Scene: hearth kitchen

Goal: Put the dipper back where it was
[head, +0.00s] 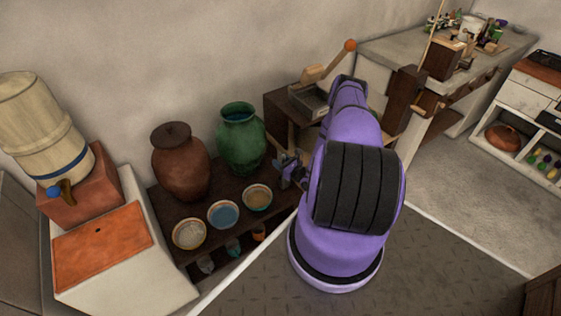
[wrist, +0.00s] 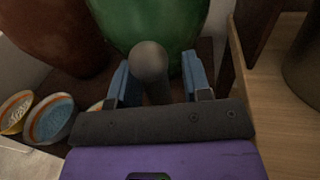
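In the wrist view, a dark grey handle with a rounded knob end (wrist: 151,62) stands between the two blue fingers of my gripper (wrist: 160,85). It may be the dipper's handle; the rest of it is hidden. The fingers are spread, with a gap seen beside the handle. In the head view my gripper (head: 290,170) is low over the dark shelf, right of the green jar (head: 241,140), and I cannot make out a dipper there. The green jar is open with blue inside; it also shows behind the handle in the wrist view (wrist: 185,25).
A lidded brown jar (head: 181,165) stands left of the green jar. Three bowls, one of them blue inside (head: 223,214), line the front of the dark shelf (head: 165,205). A wooden box with an orange-knobbed lever (head: 310,100) stands behind my arm.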

